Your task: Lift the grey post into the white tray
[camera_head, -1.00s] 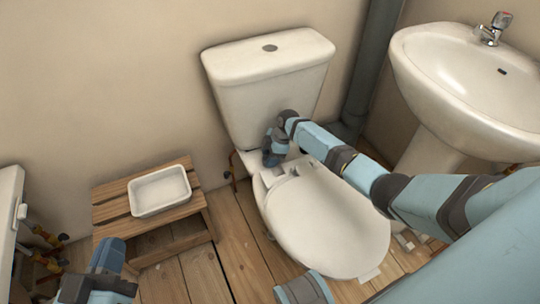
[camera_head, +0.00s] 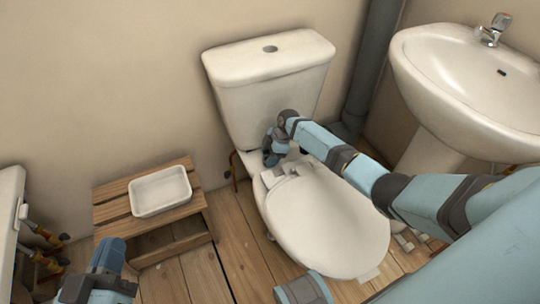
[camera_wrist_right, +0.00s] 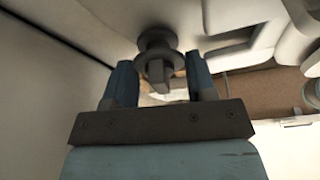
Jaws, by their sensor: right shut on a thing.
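The white tray (camera_head: 160,212) is empty and sits on a low slatted wooden stool left of the toilet. My right gripper (camera_head: 271,158) is at the back of the toilet, by the seat hinge and below the cistern. In the right wrist view the grey post (camera_wrist_right: 157,58), with a round flange and a flat-sided lower end, is between the fingers of my right gripper (camera_wrist_right: 160,82), which is shut on it. In the head view the post cannot be made out behind the gripper. My left gripper (camera_head: 108,252) is low at the left, in front of the stool; its jaws are unclear.
The toilet (camera_head: 330,225) with lid down and its cistern (camera_head: 268,85) are close around my right gripper. The wooden stool (camera_head: 108,212) carries the tray. A washbasin (camera_head: 460,85) stands at the right. Bare floorboards (camera_head: 235,255) lie between stool and toilet.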

